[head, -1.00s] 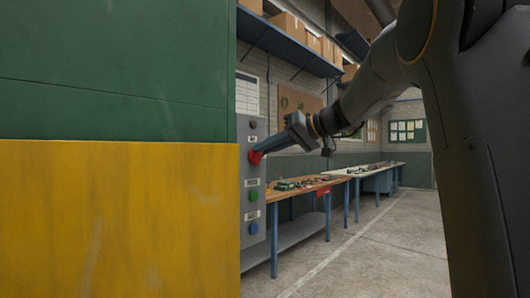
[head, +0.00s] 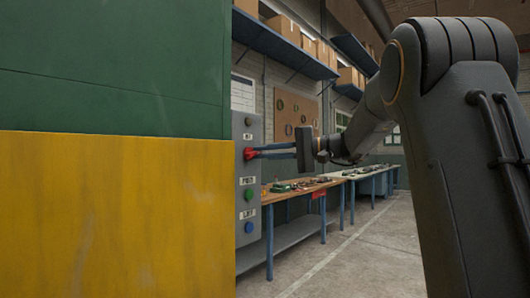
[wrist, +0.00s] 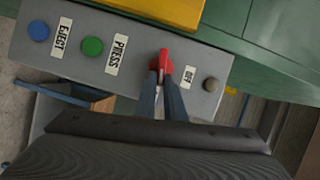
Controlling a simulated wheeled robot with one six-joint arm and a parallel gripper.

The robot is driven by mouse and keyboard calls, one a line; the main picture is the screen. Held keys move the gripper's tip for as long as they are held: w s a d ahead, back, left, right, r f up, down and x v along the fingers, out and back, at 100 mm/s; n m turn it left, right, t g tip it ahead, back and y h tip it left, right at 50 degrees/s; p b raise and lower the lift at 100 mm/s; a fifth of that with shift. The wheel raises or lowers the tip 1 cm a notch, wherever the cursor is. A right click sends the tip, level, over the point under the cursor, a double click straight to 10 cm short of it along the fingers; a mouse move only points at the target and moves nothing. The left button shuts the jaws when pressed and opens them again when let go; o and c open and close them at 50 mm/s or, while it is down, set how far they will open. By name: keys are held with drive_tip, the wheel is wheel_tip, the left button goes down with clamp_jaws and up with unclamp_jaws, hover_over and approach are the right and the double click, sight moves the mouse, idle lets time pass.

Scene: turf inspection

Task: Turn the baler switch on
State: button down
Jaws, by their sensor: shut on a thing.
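The baler switch is a red knob (head: 249,153) on a grey control panel (head: 241,235) fixed beside the green and yellow machine. It also shows in the wrist view as a red handle (wrist: 165,56). My gripper (head: 257,153) reaches in from the right with its two blue fingers on either side of the knob. In the wrist view my gripper (wrist: 163,78) is shut on the red handle. A small label (wrist: 190,133) beside the knob appears to read OFF. The fingers hide part of the knob.
The panel also has a green button (head: 248,194) labelled PRESS, a blue button (head: 249,228) labelled EJECT and a dark round fitting (wrist: 210,85). A workbench (head: 300,188) with small items stands behind. The floor (head: 370,245) at right is clear.

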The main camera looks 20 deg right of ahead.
drive_tip(key=shift+f+m+y, duration=0.25)
drive_tip(key=shift+m+y, duration=0.05)
drive_tip(key=shift+m, duration=0.5)
drive_tip(key=c, duration=1.8)
unclamp_jaws()
drive_tip(key=shift+c, duration=0.2)
drive_tip(key=b+v, duration=0.1)
drive_tip(key=v, duration=0.6)
drive_tip(key=shift+d, duration=0.35)
drive_tip(key=shift+s+f, duration=0.1)
drive_tip(key=shift+s, duration=0.05)
